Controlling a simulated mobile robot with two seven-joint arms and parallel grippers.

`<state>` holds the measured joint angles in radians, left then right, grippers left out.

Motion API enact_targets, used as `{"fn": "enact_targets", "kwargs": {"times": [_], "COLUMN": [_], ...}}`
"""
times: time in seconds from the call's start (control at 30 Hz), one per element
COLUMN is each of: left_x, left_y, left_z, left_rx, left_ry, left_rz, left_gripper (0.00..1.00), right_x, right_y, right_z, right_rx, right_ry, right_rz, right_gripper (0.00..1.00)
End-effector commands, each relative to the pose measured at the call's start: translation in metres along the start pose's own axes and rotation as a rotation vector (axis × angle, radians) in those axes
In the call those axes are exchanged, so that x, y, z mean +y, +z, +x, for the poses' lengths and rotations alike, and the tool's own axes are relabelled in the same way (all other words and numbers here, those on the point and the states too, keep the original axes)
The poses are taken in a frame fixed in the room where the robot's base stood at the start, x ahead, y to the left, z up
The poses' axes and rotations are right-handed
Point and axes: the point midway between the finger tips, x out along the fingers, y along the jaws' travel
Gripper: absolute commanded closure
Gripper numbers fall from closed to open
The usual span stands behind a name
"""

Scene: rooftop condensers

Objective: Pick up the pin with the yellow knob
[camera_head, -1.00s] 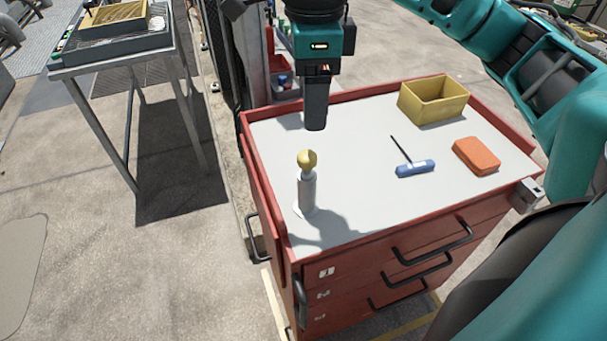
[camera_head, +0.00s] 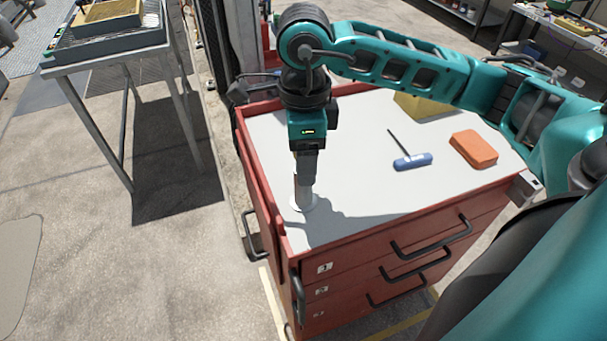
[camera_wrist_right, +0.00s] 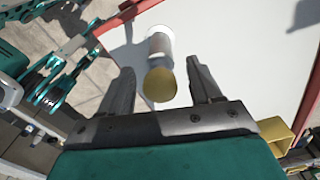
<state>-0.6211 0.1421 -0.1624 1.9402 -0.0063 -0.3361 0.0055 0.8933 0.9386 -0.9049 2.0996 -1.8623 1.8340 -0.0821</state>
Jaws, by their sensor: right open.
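The pin with the yellow knob (camera_wrist_right: 160,84) stands upright on the white top of the red tool cart. In the head view only its grey lower shaft and white round base (camera_head: 304,202) show, and my right gripper (camera_head: 305,180) hides the knob. In the right wrist view the knob lies between the two open fingers of my right gripper (camera_wrist_right: 163,90), with a gap on both sides. My left gripper is not in view.
On the cart top (camera_head: 350,145) are a blue-handled tool (camera_head: 412,161), an orange block (camera_head: 473,148) and a yellow bin (camera_head: 425,106) partly behind my arm. A red rim edges the cart. A metal table (camera_head: 110,50) stands at left.

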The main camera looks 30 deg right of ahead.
Motion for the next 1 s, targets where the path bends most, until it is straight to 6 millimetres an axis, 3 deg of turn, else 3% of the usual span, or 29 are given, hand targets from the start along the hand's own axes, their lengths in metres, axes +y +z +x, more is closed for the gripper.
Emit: {"fn": "enact_targets", "kwargs": {"times": [0.23,0.87,1.0], "left_x": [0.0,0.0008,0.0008], "left_y": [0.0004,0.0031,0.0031], "left_z": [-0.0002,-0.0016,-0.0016], "left_rx": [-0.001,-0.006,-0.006], "left_ry": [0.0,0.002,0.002], "left_rz": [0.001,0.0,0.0], "left_gripper": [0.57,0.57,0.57], "right_x": [-0.0003,-0.0003,-0.0003], "right_y": [0.0,0.0001,0.0001], "right_z": [0.0012,0.0008,0.0008], "right_rx": [-0.001,-0.001,-0.001], "right_ry": [-0.001,-0.001,-0.001], "right_rz": [0.0,0.0,0.0], "right_gripper": [0.37,0.98,1.0]}}
